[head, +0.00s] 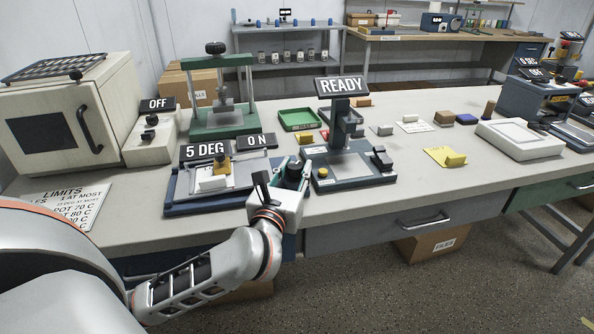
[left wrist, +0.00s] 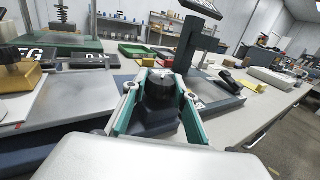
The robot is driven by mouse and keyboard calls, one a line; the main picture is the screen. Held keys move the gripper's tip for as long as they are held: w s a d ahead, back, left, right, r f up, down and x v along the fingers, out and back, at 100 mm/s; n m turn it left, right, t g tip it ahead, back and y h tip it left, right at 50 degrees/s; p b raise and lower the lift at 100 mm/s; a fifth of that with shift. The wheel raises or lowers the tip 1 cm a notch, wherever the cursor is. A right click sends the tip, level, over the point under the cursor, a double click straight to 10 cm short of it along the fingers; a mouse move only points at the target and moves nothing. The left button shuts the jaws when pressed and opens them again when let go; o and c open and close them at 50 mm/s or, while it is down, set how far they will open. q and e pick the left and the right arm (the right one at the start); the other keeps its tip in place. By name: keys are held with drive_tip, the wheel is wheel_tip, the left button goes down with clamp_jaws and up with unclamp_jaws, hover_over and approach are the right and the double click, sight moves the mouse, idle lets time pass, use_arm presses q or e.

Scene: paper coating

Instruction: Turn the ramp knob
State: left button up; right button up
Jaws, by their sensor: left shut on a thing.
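The ramp device (head: 190,206) is a low blue-based unit on the bench, with panels reading "5 DEG" (head: 206,151) and "ON" (head: 257,141). A brass-coloured weight (head: 222,163) sits on it. At its right end is a dark block with the round black ramp knob (left wrist: 160,82). My left gripper (head: 293,174) is at this knob. In the left wrist view its teal fingers (left wrist: 158,92) stand on either side of the knob and are shut on it. In the head view the gripper mostly hides the knob. My right gripper is not in view.
Right of the gripper stands a device with a "READY" sign (head: 342,86). A green press (head: 218,125), an "OFF" control box (head: 151,137) and a cream oven (head: 62,115) stand at the left. A green tray (head: 299,119) is behind.

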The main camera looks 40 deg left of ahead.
use_arm(q)
drive_tip(key=shift+m+t+h, duration=0.3)
drive_tip(key=shift+m+h, duration=0.2)
drive_tip(key=shift+h, duration=0.2)
drive_tip(key=shift+m+h+b, duration=0.3)
drive_tip(key=shift+h, duration=0.2)
drive_tip(key=o, duration=1.1)
